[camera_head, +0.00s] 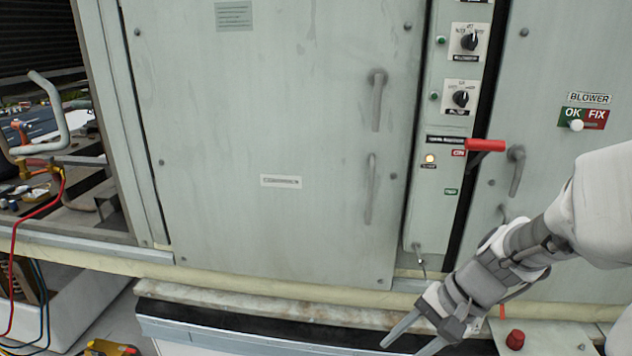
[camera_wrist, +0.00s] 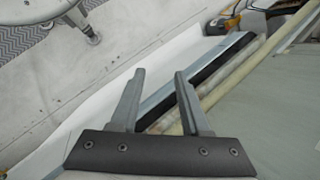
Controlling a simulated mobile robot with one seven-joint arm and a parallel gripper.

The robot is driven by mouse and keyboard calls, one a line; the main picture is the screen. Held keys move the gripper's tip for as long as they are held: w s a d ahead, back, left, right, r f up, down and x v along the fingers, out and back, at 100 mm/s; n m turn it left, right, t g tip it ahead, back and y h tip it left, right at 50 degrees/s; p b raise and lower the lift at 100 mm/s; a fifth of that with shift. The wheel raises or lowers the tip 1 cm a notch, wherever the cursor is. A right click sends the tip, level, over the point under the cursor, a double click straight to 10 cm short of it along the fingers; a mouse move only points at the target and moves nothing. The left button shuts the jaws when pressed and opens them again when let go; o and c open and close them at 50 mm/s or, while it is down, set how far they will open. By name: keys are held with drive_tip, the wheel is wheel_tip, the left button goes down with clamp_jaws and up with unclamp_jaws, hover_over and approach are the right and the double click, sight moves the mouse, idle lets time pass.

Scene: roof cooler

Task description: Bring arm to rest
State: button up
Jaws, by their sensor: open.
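My gripper (camera_head: 412,340) is at the lower right of the head view, at the end of my arm, which reaches in from the right edge. It points down and to the left, in front of the ledge (camera_head: 270,312) below the cooler cabinet. In the wrist view my gripper (camera_wrist: 158,75) shows two grey fingers spread apart with nothing between them. The dark edge of a metal ledge (camera_wrist: 225,55) lies beyond the fingers. Whether the fingers touch the ledge cannot be told.
The large cabinet door (camera_head: 270,120) is shut. A control strip has knobs (camera_head: 469,41) and a red-handled switch (camera_head: 485,146). A blower panel (camera_head: 585,115) is at right. A red knob (camera_head: 515,340) stands near my arm. Hoses and a yellow tool (camera_head: 110,347) are at left.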

drive_tip(key=s+r+n+t+h, duration=0.4)
drive_tip(key=s+r+n, duration=0.4)
drive_tip(key=r, duration=0.3)
drive_tip(key=shift+s+a+r+t+h, duration=0.2)
drive_tip(key=shift+a+t+h, duration=0.2)
drive_tip(key=shift+h, duration=0.5)
